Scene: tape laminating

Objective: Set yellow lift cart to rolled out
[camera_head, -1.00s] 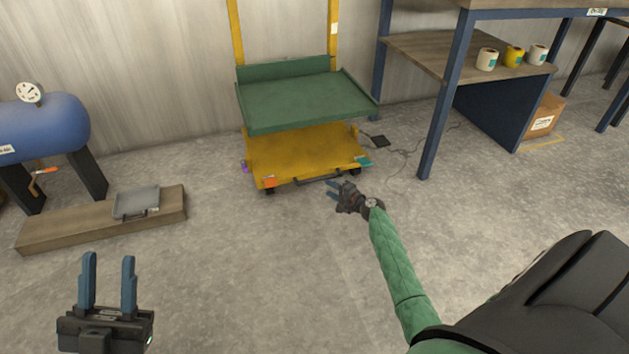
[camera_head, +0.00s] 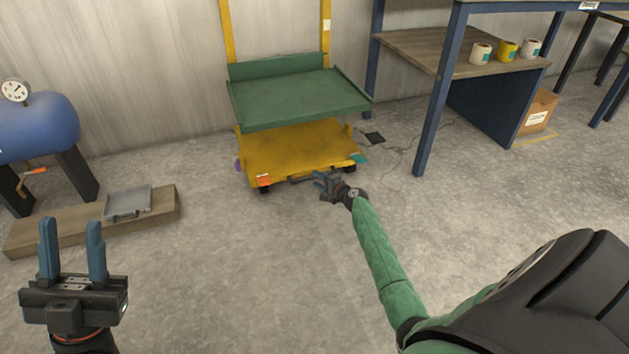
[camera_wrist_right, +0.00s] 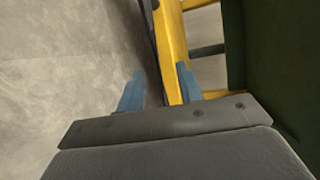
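The yellow lift cart (camera_head: 300,150) stands against the back wall, with a green tray platform (camera_head: 300,97) above its yellow base. A dark handle bar (camera_head: 305,177) runs along the base's front edge. My right gripper (camera_head: 320,180) is at the right part of that front edge, close to the handle. In the right wrist view its two blue fingers (camera_wrist_right: 158,88) are apart, with the cart's yellow edge (camera_wrist_right: 172,45) and a dark bar beyond them. I cannot tell whether it touches the handle. My left gripper (camera_head: 72,250) is open and empty at the lower left, away from the cart.
A blue tank (camera_head: 38,130) and a low wooden plank (camera_head: 80,225) with a grey case (camera_head: 128,203) are at the left. The floor in front of the cart is clear.

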